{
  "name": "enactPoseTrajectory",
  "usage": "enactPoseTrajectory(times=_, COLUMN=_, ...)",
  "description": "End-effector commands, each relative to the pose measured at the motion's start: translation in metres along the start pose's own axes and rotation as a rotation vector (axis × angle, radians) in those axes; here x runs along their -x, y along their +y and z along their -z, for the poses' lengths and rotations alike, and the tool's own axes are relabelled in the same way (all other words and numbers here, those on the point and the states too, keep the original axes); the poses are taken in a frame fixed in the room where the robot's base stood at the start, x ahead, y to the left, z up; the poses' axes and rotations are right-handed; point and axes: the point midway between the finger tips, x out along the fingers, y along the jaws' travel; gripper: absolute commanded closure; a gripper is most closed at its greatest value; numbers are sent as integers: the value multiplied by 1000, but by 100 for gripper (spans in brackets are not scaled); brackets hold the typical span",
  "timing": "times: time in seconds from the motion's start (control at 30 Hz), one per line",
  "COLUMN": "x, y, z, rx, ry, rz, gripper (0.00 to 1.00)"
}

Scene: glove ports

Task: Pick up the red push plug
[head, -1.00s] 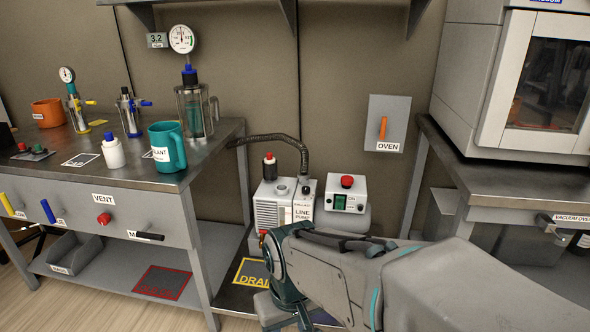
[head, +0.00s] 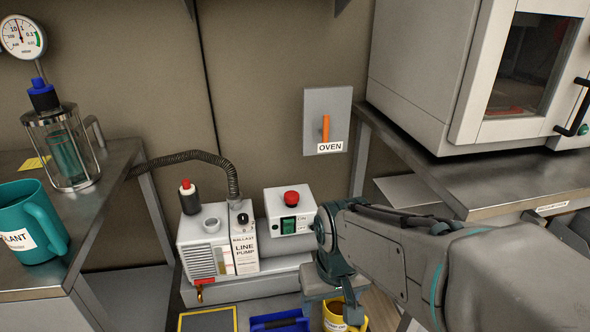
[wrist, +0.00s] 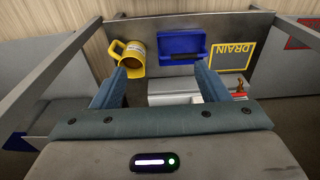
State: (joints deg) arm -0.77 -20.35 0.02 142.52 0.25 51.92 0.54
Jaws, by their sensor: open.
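I cannot tell for certain which thing is the red push plug. A red mushroom-shaped knob (head: 291,198) sits on top of the white switch box (head: 290,215) in the head view. My gripper (wrist: 162,72) points down, open and empty, above the low shelf in the wrist view. In the head view my arm is right of the switch box, and the fingertips are not clear there.
A yellow mug (wrist: 134,60), a blue tray (wrist: 182,44) and a DRAIN-marked square (wrist: 232,57) lie below my gripper. An OVEN switch panel (head: 327,120) is on the wall. A bench with a teal mug (head: 30,225) is left; an oven bench (head: 450,185) is right.

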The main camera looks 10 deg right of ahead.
Motion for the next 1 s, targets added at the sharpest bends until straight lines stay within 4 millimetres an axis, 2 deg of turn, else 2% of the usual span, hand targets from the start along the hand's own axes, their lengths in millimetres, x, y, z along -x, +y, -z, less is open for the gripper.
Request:
enactPoseTrajectory(times=0.17, x=31, y=-1, z=46, rx=-71, ry=-4, rz=0, gripper=32)
enactPoseTrajectory(times=0.3, x=56, y=1, z=106, rx=-188, ry=-6, rz=-6, gripper=32)
enactPoseTrajectory(times=0.5, x=76, y=4, z=193, rx=-363, ry=-3, rz=-23, gripper=32)
enactPoseTrajectory(times=0.67, x=78, y=4, z=258, rx=-491, ry=2, rz=-43, gripper=32)
enactPoseTrajectory(times=0.8, x=72, y=3, z=309, rx=-599, ry=12, rz=-64, gripper=32)
enactPoseTrajectory(times=1.0, x=54, y=-1, z=362, rx=-722, ry=30, rz=-91, gripper=32)
